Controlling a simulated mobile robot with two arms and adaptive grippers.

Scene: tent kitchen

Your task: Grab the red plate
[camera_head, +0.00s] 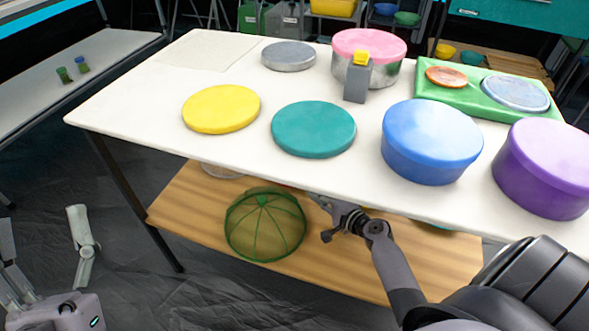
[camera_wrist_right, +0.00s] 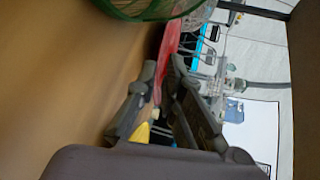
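The red plate (camera_wrist_right: 170,40) shows in the right wrist view as a thin red strip, seen nearly edge-on, between my right gripper's (camera_wrist_right: 161,72) fingers. The fingertips are close together on both sides of it and appear to pinch its edge. In the head view my right gripper (camera_head: 328,208) is at the wooden lower shelf, under the front edge of the white table; the plate is almost wholly hidden there. My left gripper (camera_head: 44,238) is at the lower left, with its fingers wide apart and empty, far from the plate.
A green mesh dome (camera_head: 265,224) lies on the wooden shelf (camera_head: 190,205), left of my right gripper. The white table (camera_head: 150,95) above holds a yellow lid (camera_head: 221,109), a teal lid (camera_head: 313,129), a blue container (camera_head: 431,142) and a purple container (camera_head: 545,168). Open floor lies at left.

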